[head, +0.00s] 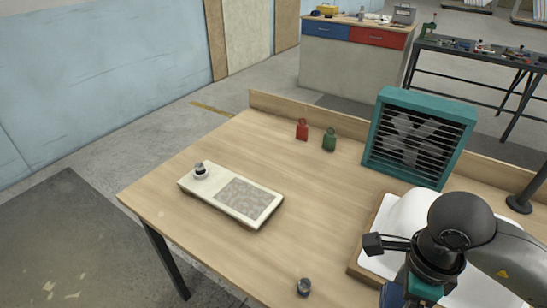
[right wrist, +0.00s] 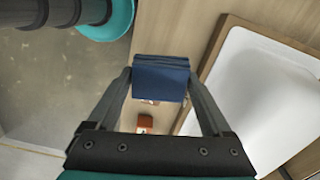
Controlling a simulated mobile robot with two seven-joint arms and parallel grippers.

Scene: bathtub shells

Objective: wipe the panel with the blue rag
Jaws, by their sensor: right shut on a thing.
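The panel (head: 185,184) is a flat cream slab on the left half of the wooden table. It has a dark-topped knob at its far left end and a grey speckled patch (head: 247,198) on its right part. In the right wrist view, my right gripper (right wrist: 159,82) is shut on the folded blue rag (right wrist: 160,78), held between both fingertips. My left gripper is in neither view.
A wood-edged tray (head: 358,265) with a white shell (head: 408,212) lies beneath my right arm. A teal fan box (head: 418,137) stands behind it. Red (head: 302,130) and green (head: 329,140) weights stand at the back. A small dark knob (head: 304,287) sits near the front. The table between panel and tray is clear.

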